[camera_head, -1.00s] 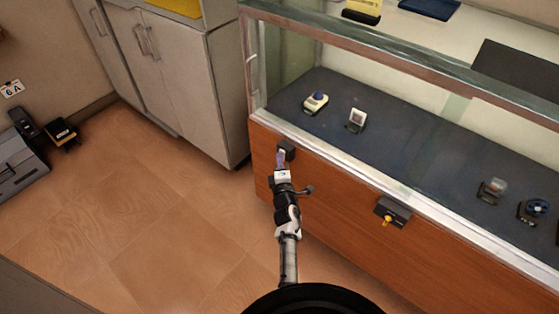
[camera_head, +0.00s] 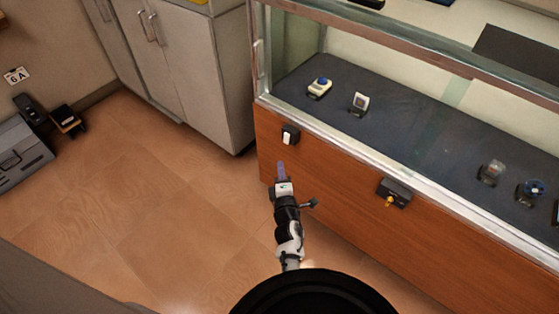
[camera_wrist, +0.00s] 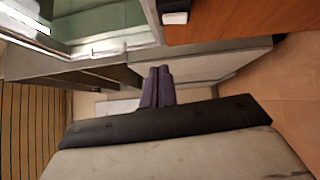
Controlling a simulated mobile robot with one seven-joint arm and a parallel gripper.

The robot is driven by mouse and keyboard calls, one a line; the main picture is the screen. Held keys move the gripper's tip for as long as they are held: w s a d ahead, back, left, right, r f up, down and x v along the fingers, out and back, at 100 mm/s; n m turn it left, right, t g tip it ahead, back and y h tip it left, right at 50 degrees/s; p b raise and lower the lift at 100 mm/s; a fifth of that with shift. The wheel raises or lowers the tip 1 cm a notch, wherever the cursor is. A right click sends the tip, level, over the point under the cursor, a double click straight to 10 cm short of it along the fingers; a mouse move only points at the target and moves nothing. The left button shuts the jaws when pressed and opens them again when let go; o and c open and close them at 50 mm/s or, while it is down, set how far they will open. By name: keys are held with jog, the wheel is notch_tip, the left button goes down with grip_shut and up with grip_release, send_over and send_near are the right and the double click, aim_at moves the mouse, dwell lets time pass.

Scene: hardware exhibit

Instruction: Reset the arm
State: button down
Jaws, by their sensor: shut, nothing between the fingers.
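My gripper (camera_head: 281,168) is in front of the wooden front of the display case, in the head view. Its purple fingers are together and hold nothing. They also show shut in the wrist view (camera_wrist: 158,72). A small black-and-white switch (camera_head: 289,135) is on the wooden panel just beyond the fingertips, with a gap between them. The switch also shows at the top of the wrist view (camera_wrist: 174,12).
The glass display case (camera_head: 400,165) stands at the right, with several small devices inside. A black box with a yellow knob (camera_head: 394,193) sticks out from its front. Grey cabinets (camera_head: 185,60) stand at the back. A grey case (camera_head: 20,152) lies at the left. The floor between is clear.

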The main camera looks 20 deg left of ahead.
jog(key=shift+s+d, duration=0.2)
jog(key=shift+s, duration=0.2)
